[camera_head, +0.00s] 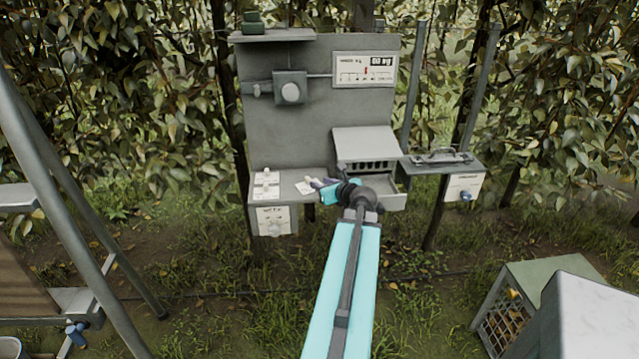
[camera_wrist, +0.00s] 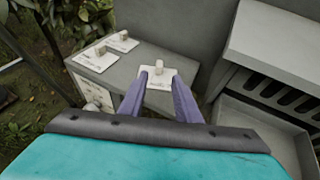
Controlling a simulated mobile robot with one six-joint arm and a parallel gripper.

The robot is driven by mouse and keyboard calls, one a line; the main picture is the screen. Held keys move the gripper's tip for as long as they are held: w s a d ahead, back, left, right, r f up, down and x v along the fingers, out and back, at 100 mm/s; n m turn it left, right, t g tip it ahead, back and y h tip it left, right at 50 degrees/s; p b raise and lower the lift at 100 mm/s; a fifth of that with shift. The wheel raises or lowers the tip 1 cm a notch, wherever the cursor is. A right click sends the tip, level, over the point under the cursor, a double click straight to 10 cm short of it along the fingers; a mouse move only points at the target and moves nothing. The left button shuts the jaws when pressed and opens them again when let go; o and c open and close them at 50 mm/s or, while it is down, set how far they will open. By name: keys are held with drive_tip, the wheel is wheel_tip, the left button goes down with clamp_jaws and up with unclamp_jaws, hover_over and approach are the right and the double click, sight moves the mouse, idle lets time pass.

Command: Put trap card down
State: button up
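A white trap card (camera_wrist: 160,71) with a small beige tab lies flat on the grey shelf (camera_wrist: 130,85). It also shows in the head view (camera_head: 304,188). My gripper (camera_wrist: 160,76) points at it with two purple fingers apart. The fingertips are at the card's near edge, and a gap shows between each finger and the tab. In the head view my gripper (camera_head: 319,184) is just right of the card. Two similar cards, one nearer (camera_wrist: 94,56) and one behind (camera_wrist: 122,41), lie to the left on the shelf. Whether the fingertips touch the card is unclear.
A grey slotted box with a raised lid (camera_head: 365,143) and an open tray (camera_head: 393,200) stand right of the shelf. A tall grey back panel (camera_head: 300,120) rises behind. A ladder (camera_head: 60,180) is at left and a crate (camera_head: 505,318) at lower right.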

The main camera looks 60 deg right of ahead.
drive_tip(key=shift+v, duration=2.05)
